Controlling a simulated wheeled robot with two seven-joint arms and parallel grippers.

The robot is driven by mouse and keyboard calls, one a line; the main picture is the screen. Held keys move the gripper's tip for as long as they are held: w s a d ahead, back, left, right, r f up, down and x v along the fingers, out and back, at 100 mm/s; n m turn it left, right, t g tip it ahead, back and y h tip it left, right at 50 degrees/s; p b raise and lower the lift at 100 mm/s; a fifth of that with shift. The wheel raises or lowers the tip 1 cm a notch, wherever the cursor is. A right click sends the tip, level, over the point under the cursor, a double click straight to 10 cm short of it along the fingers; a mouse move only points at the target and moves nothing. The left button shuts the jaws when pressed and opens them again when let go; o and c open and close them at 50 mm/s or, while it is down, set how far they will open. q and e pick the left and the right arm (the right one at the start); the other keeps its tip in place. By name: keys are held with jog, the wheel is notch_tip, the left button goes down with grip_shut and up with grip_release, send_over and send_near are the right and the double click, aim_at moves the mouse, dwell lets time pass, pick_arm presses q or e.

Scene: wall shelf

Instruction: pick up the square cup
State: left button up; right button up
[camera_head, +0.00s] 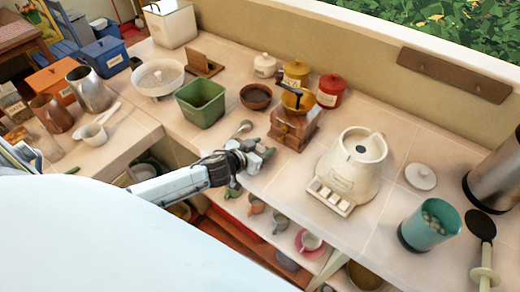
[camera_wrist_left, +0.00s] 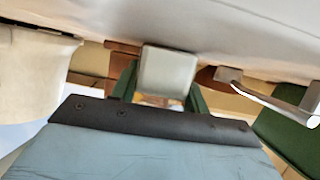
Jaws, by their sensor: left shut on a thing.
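My left gripper (camera_head: 262,152) is at the front edge of the counter, left of and below the wooden coffee grinder. In the left wrist view a pale, square-faced cup (camera_wrist_left: 168,72) sits between the two green fingers, which are shut on it. In the head view the gripper and wrist hide most of the cup. My right gripper is not in view.
A spoon (camera_head: 243,128) and a green square tub (camera_head: 202,102) lie behind the gripper. Several cups, including an orange one (camera_head: 256,206), are below the counter edge.

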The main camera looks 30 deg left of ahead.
aim_at(262, 145)
pick_arm(q)
jog(key=shift+r, duration=0.1)
jog(key=shift+r+p, duration=0.65)
jog(key=shift+r, duration=4.25)
jog(key=s+d+r+n+y+b, duration=0.1)
jog(key=s+d+b, duration=0.5)
jog(key=b, duration=0.5)
jog(key=shift+s+d+r+n+y, duration=0.3)
jog(key=shift+d+y, duration=0.1)
jog(key=shift+d, duration=0.85)
